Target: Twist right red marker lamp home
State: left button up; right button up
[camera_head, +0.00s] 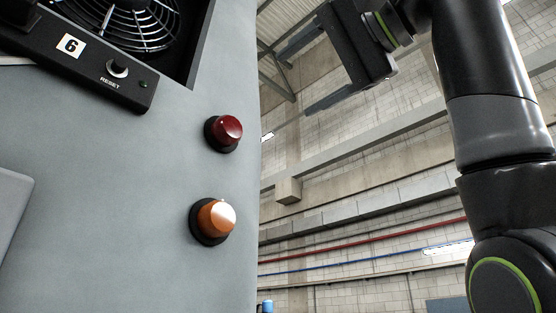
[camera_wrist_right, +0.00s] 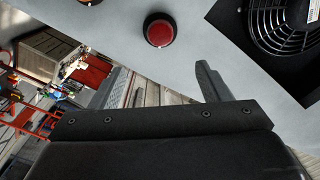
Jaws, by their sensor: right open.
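The red marker lamp (camera_head: 227,131) sits in a dark round base on the grey coach panel (camera_head: 120,190), near the panel's right edge. It also shows in the right wrist view (camera_wrist_right: 159,31), at the top middle. My right gripper (camera_head: 294,82) is open and empty, up and to the right of the lamp in the head view, with its fingers pointing left. In the right wrist view the lamp lies beyond the two fingertips, apart from them. My left gripper is out of view.
An orange lamp (camera_head: 216,217) sits below the red one. A black bar (camera_head: 88,68) marked 6 with a RESET knob (camera_head: 118,67) and a caged fan (camera_head: 135,18) are at upper left. The space right of the panel is open, with a brick wall far behind.

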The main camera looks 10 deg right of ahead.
jog(key=shift+v, duration=1.1)
